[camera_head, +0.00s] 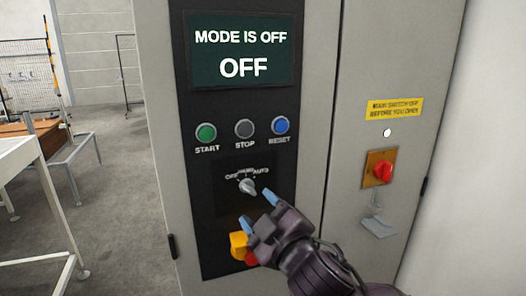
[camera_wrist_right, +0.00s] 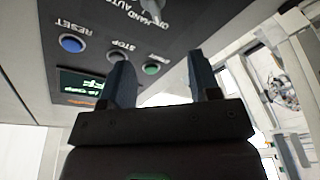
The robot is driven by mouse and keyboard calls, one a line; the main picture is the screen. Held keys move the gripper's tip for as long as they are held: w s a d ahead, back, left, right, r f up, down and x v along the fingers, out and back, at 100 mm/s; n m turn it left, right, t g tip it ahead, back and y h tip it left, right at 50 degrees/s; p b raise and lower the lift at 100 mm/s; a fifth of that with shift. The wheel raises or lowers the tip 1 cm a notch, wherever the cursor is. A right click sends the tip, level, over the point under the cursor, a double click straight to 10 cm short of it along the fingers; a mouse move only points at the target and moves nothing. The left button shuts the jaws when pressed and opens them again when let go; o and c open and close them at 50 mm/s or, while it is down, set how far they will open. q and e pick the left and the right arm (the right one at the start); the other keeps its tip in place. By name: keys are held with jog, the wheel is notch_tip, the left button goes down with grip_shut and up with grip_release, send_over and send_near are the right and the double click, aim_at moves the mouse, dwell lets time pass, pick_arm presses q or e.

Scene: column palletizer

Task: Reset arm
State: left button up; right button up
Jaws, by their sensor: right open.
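My right gripper (camera_head: 258,209) is open and empty in front of the control panel, just below and right of the mode selector knob (camera_head: 247,186). I cannot tell whether it touches the panel. In the right wrist view its two fingers (camera_wrist_right: 161,75) stand apart with nothing between them. The screen (camera_head: 242,52) reads "MODE IS OFF" and "OFF". Under it are a green START button (camera_head: 206,133), a grey STOP button (camera_head: 244,129) and a blue RESET button (camera_head: 281,125). My left gripper is not in view.
A yellow and red knob (camera_head: 238,244) is partly hidden behind my right gripper. A red main switch (camera_head: 383,171) sits on the cabinet's right door, below a yellow label (camera_head: 394,108). A white table (camera_head: 20,155) and open floor lie left of the cabinet.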

jog(key=s+d+f+m+h+b, duration=0.1)
jog(key=d+f+m+h, duration=0.3)
jog(key=d+f, duration=0.65)
jog(key=s+d+f+m+h+b, duration=0.1)
jog(key=d+f+m, duration=0.55)
jog(key=f, duration=0.75)
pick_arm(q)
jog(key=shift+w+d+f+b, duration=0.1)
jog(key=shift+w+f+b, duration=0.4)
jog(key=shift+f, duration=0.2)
pick_arm(e)
jog(key=s+d+f+m+g+h, duration=0.1)
jog(key=s+d+f+g+h, duration=0.1)
jog(key=s+d+f, duration=0.3)
jog(key=s+d+f+m+g+h, duration=0.2)
jog(key=s+d+f, duration=0.3)
jog(key=s+f, duration=0.8)
jog(key=shift+d+g+h, duration=0.3)
jog(key=shift+d+g, duration=0.1)
jog(key=shift+g, duration=0.2)
jog(key=shift+f+m, duration=0.1)
jog(key=shift+m, duration=0.15)
